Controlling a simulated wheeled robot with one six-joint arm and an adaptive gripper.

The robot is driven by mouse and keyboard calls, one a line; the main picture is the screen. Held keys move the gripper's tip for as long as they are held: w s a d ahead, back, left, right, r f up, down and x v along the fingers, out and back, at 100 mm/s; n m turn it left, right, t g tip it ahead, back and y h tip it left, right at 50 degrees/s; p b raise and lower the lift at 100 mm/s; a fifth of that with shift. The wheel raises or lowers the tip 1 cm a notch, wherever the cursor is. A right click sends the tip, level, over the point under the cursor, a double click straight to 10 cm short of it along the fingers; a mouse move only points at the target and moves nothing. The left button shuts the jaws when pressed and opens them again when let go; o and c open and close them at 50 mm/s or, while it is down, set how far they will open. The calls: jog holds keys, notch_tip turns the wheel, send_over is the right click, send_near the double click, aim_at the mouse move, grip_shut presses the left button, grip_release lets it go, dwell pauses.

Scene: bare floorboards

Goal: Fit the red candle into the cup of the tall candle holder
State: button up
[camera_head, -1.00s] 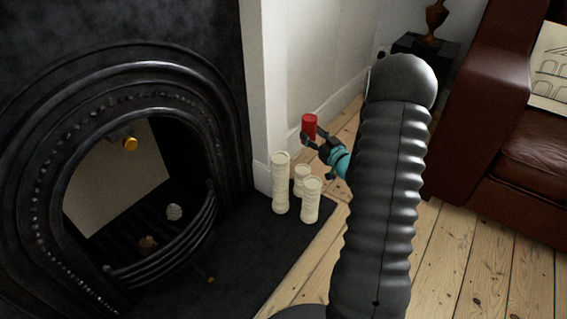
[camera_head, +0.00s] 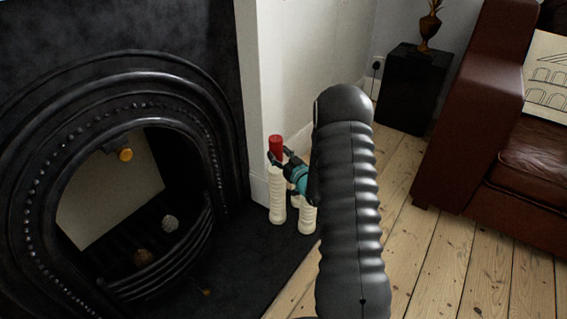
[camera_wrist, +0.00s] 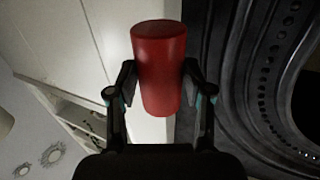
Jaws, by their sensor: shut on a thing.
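The red candle (camera_head: 275,145) is upright between the fingers of my gripper (camera_head: 279,158), which is shut on its sides. In the wrist view the candle (camera_wrist: 160,65) fills the space between the fingertips (camera_wrist: 158,78). The tall candle holder (camera_head: 277,198), cream and ribbed, stands on the dark hearth. In the head view the candle appears directly above it. My gripper covers the holder's cup and the candle's lower end, so I cannot tell whether they touch.
A shorter cream holder (camera_head: 307,218) stands close to the right of the tall one; my gripper partly hides this group. The black fireplace (camera_head: 215,150) is at left, the white wall (camera_head: 300,70) behind. Floorboards (camera_head: 440,250) are clear at right, before a brown sofa (camera_head: 465,130).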

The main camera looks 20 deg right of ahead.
jog(key=shift+f, duration=1.9)
jog(key=shift+f+b, duration=0.15)
jog(key=shift+b, duration=0.15)
jog(key=o, duration=1.4)
